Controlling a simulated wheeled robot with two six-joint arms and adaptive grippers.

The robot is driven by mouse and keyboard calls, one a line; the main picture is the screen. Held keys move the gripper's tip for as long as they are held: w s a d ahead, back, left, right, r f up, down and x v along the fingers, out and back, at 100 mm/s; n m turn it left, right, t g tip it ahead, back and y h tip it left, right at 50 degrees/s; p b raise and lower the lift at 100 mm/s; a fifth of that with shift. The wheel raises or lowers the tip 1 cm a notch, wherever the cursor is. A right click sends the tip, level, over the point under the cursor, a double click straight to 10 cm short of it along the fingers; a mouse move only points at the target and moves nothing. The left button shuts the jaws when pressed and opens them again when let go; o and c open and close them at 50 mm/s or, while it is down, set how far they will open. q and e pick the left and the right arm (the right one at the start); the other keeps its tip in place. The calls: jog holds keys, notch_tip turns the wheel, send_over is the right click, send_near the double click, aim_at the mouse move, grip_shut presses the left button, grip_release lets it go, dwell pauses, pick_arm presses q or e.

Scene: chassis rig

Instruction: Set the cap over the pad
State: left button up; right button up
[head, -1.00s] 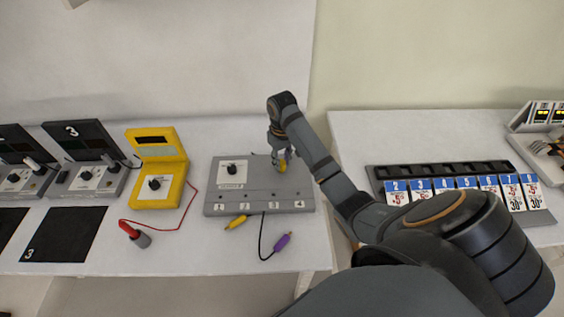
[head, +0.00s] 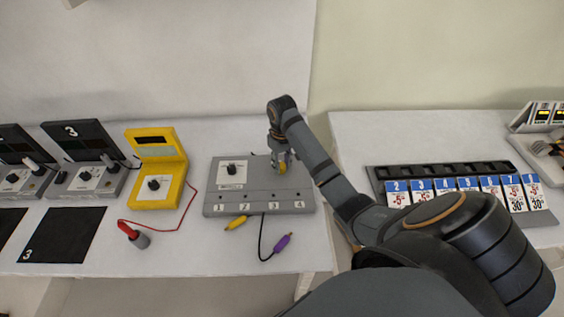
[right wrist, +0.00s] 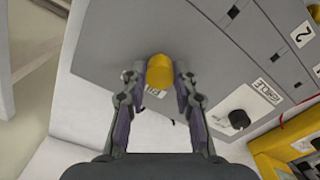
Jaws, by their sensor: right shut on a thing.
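My right gripper (head: 282,161) is over the back right part of the grey chassis rig (head: 258,200). It is shut on a yellow cap (head: 283,168). In the right wrist view, the round yellow cap (right wrist: 160,72) sits between the two fingertips (right wrist: 158,78), close to the grey top of the rig (right wrist: 115,40). I cannot tell whether the cap touches the rig. I cannot make out the pad; the cap or gripper may hide it. My left gripper is not in view.
The rig has a black knob (head: 232,169) and numbered labels along its front. Yellow (head: 236,222) and purple (head: 282,241) plugs lie before it. A yellow meter (head: 157,172) with a red-wired probe (head: 134,235) stands left. A price-card rack (head: 375,178) is at right.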

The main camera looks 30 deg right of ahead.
jog(key=shift+f, duration=0.15)
jog(key=o, duration=0.8)
